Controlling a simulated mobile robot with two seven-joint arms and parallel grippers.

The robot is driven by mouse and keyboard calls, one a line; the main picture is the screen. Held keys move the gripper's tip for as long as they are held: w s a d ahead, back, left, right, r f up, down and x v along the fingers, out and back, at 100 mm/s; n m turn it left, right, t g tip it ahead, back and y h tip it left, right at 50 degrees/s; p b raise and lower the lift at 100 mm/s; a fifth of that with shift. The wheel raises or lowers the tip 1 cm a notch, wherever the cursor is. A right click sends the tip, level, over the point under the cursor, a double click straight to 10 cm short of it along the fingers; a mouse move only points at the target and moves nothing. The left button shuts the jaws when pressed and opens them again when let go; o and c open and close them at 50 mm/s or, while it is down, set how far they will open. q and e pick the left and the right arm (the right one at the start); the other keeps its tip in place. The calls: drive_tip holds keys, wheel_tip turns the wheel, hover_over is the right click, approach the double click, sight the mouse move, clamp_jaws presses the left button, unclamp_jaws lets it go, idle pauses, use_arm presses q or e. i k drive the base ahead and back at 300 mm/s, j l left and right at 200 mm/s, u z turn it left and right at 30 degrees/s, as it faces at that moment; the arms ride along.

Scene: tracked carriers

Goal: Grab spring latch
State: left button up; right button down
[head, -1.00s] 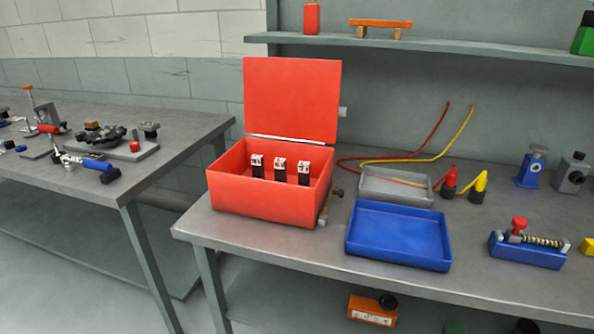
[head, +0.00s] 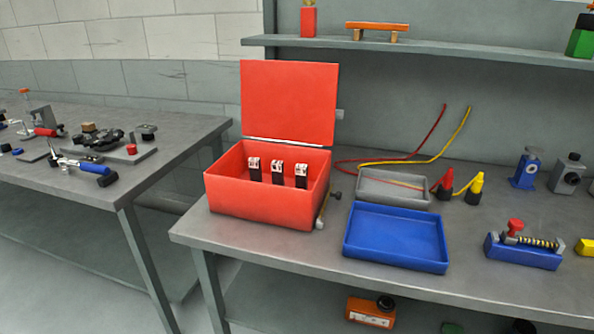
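A blue block with a red knob and a spring on a rod (head: 524,250) sits on the right part of the bench; it looks like the spring latch. It stands to the right of the blue tray, apart from it. Its spring has dark and yellowish coils, and the red knob stands up at its left end. Neither of my grippers is in the head view.
An open red box (head: 262,203) holds several dark pieces. A blue tray (head: 396,263) and a grey tray (head: 392,203) lie beside it. A yellow block (head: 586,247) is right of the latch. A second bench (head: 150,172) stands left. Bare bench surrounds the latch.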

sight(529, 252)
drive_tip(key=z, duration=1.4)
